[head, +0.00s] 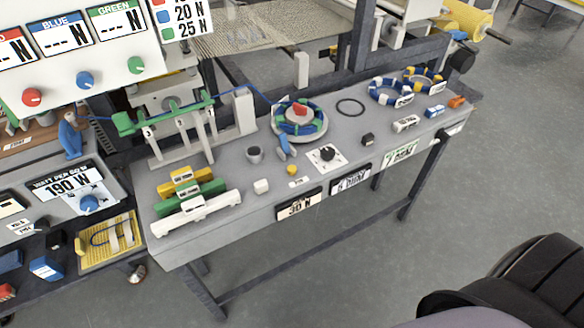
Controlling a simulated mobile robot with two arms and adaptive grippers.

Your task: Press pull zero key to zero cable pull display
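On the front edge of the grey bench, a display (299,205) shows a reading in N that looks like 30 N; it may be the cable pull display. Just behind it is a small white label (299,182), too small to read, with a yellow knob or key (292,170) beside it. A white block-like key (261,186) stands further left, and a small black key (368,140) further right. I cannot tell which one is the pull zero key. Neither gripper shows in the head view. A black rounded part at the lower right seems to be mine.
A round turntable (300,133) with a blue and green ring and red top stands mid-bench. A black dial on a white plate (327,156) lies in front of it. Yellow, green and white bars (195,214) sit at the bench's left end. The floor in front is clear.

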